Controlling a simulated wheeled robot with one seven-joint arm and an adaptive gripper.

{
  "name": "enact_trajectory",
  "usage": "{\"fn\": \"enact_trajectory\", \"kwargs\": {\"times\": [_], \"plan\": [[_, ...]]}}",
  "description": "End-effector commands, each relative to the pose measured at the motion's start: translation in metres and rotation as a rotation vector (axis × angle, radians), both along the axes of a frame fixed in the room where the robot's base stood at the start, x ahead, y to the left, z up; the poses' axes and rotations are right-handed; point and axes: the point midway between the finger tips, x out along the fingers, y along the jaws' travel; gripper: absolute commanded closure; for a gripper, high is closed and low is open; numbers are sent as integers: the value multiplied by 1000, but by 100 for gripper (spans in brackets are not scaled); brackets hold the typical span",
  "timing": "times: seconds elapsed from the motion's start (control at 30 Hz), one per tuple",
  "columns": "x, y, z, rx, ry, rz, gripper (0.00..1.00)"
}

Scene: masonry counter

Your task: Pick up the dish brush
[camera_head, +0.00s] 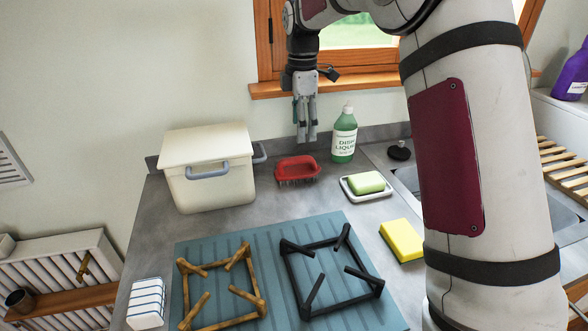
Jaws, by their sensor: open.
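The dish brush (297,168) looks like a red block-shaped brush with its bristles downward. It rests on the grey counter near the back, right of the cream box. My gripper (306,139) points down above and behind the brush in the picture. It is open, its two fingers appear close together from this side, and nothing shows between them. The fingertips look apart from the brush, but the exact height gap is hard to tell.
The lidded cream box (205,165) stands left of the brush. A green dish liquid bottle (344,137) and a soap dish (349,190) with green soap stand right. A yellow sponge (402,241) lies nearer. Two racks (215,322) (290,285) stand on a blue mat (262,240).

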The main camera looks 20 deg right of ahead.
Motion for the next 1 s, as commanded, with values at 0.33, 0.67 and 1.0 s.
{"fn": "enact_trajectory", "kwargs": {"times": [0.33, 0.67, 1.0], "plan": [[8, 0, -42, 4, 15, 43, 29], [8, -1, -92, 3, 12, 41, 29], [10, 1, -125, 3, 14, 42, 29]]}}
